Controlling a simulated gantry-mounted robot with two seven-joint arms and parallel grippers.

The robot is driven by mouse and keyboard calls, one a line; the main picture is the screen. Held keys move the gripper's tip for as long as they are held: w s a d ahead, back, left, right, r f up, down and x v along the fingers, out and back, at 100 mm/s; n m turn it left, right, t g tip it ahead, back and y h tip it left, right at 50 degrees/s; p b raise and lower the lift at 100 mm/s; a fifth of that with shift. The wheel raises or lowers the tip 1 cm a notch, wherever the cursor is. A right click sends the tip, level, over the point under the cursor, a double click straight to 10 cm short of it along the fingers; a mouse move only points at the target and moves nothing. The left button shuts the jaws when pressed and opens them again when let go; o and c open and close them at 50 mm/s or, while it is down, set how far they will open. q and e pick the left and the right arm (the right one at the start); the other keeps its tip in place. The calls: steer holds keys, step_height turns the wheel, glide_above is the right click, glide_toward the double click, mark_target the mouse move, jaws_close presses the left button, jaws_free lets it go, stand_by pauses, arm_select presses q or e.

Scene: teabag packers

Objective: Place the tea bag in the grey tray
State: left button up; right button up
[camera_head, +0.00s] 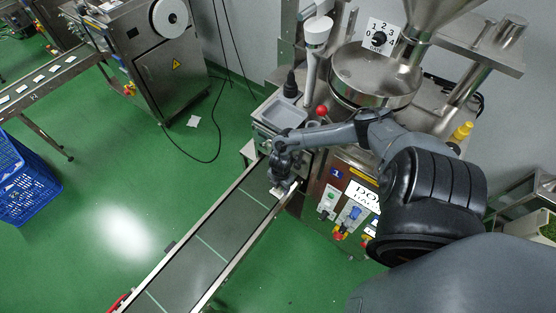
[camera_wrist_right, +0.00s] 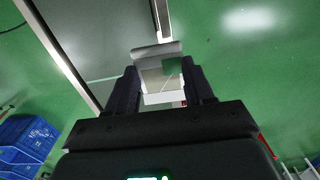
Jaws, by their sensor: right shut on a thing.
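My right gripper (camera_head: 282,186) is over the upper end of the conveyor belt, at its right edge. In the right wrist view, its two fingers (camera_wrist_right: 161,72) stand on either side of a pale tea bag (camera_wrist_right: 153,85) with a green patch, and are shut on it. In the head view the tea bag is a small white shape at the fingertips, partly hidden by the gripper. The grey tray (camera_head: 281,116) sits on the machine's ledge, above the gripper in the picture, and looks empty. My left gripper is in neither view.
The conveyor (camera_head: 205,245) with pale green cross lines runs down to the lower left. The packing machine (camera_head: 372,78) has a red-knobbed lever (camera_head: 321,110) just right of the tray. A blue crate (camera_head: 25,185) stands at far left. Green floor is open between.

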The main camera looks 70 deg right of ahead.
steer(key=w+d+r+m, duration=0.3)
steer(key=w+r, duration=0.2)
steer(key=w, duration=0.3)
steer(key=w+d+r+m, duration=0.3)
steer(key=w+d+r, duration=0.15)
steer(key=w, duration=0.35)
steer(key=w+d+r+m+p, duration=0.1)
steer(key=w+d+r+m, duration=0.4)
steer(key=d+r+m, duration=0.4)
steer(key=s+d+r+m, duration=0.5)
steer(key=d+r+m, duration=0.3)
steer(key=r+m, duration=0.15)
steer(key=m+p, duration=0.1)
steer(key=m, duration=1.1)
glide_above(283, 120)
step_height(283, 120, down, 7)
steer(key=shift+a+f, duration=0.1)
steer(key=shift+f, duration=2.3)
